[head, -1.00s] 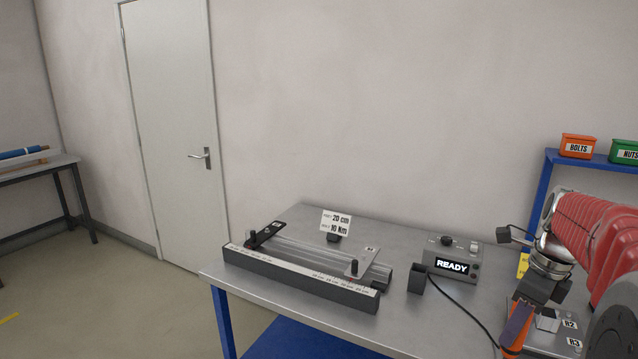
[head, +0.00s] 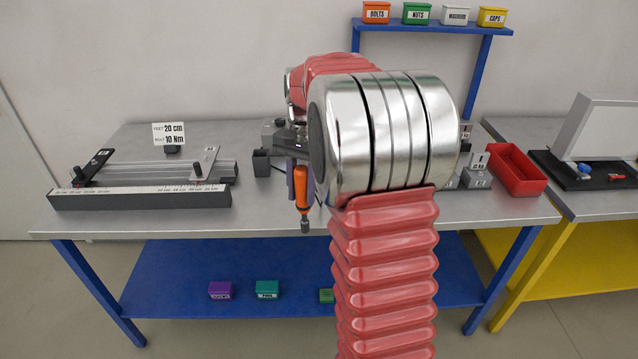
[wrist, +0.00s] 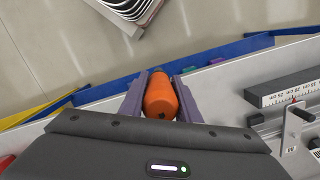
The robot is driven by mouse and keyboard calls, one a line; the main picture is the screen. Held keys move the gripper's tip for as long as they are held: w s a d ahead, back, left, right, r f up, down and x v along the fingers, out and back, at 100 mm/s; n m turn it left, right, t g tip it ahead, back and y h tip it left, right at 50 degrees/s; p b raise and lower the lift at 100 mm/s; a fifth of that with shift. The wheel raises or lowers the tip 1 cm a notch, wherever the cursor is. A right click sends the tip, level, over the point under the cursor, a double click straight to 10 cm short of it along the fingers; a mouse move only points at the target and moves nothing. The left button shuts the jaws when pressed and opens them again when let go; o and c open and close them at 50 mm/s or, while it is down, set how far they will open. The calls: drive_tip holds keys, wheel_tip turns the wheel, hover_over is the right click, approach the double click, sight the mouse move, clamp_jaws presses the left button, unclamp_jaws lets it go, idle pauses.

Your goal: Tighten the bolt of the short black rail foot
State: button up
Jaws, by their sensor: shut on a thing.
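The short black rail foot (head: 94,165) sits at the left end of the metal rail (head: 145,172), with a dark bolt knob at its near end. A silver foot plate (head: 205,162) stands near the rail's right end; it shows at the right of the wrist view (wrist: 291,128). My gripper (head: 299,182) is shut on an orange-handled driver (head: 306,190), which hangs tip down at the table's front edge, right of the rail. The wrist view shows the orange handle (wrist: 160,98) between both purple-grey fingers.
A sign (head: 168,133) reading 20 cm and 10 Nm stands behind the rail. A dark square holder (head: 261,163) stands right of the rail. A ruler bar (head: 140,197) runs along its front. A red tray (head: 516,168) lies at the right.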

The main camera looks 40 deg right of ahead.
drive_tip(key=w+a+f+n, duration=0.2)
drive_tip(key=a+f+n, duration=0.2)
drive_tip(key=a, duration=0.3)
drive_tip(key=w+a+f+n, duration=0.2)
drive_tip(key=a+f+n, duration=0.2)
drive_tip(key=a, duration=0.3)
drive_tip(key=w+a+f+n+g+h, duration=0.1)
drive_tip(key=w+a+f+n, duration=0.2)
drive_tip(key=a, duration=0.4)
drive_tip(key=shift+f+n, duration=0.4)
drive_tip(key=shift+n, duration=0.2)
drive_tip(key=shift+a, duration=0.1)
